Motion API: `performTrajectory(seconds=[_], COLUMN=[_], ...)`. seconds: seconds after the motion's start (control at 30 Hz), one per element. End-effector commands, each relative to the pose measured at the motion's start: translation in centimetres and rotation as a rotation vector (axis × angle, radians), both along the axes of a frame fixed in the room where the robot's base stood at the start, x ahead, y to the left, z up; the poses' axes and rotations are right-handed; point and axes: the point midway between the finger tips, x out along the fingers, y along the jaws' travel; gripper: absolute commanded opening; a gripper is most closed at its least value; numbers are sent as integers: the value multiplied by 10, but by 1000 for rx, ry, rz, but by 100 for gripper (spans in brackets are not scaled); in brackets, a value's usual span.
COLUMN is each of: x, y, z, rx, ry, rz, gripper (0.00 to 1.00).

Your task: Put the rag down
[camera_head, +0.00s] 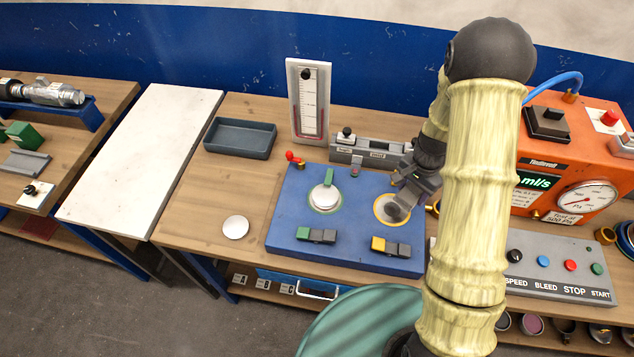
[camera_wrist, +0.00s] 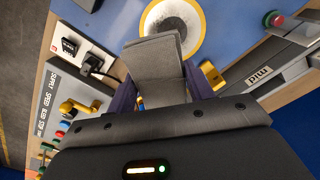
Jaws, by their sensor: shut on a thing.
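The rag is a grey folded cloth (camera_wrist: 158,65) in the wrist view, pinched between the two fingers of my gripper (camera_wrist: 160,92). In the head view my gripper (camera_head: 408,190) is over the right part of the blue panel (camera_head: 290,235), at a yellow-rimmed round seat (camera_head: 382,203). The rag's far end (camera_head: 397,213) overlaps this seat in the head view. In the wrist view the seat (camera_wrist: 172,22) lies just beyond the rag, with a grey speckled centre. I cannot tell whether the rag touches it.
A dark empty tray (camera_head: 240,138) stands back left, and a silver disc (camera_head: 235,227) lies on the wooden bench (camera_head: 190,215). A green-handled lid (camera_head: 324,197) sits on the panel's left seat. An orange gauge box (camera_head: 565,150) stands right. A white board (camera_head: 140,150) is clear.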

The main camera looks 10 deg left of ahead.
Motion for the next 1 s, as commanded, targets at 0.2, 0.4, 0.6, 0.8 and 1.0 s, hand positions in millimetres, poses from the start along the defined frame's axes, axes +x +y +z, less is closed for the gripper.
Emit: performTrajectory(seconds=[0.2, 0.4, 0.6, 0.8, 1.0], x=[11, 17, 18, 18, 18], y=[6, 10, 11, 10, 13], z=[-5, -3, -2, -2, -2], rx=[1, 0, -1, -1, -1], ry=[-3, -2, -1, -1, -1], rz=[368, 620, 662, 659, 663], gripper=[31, 31, 31, 31, 31])
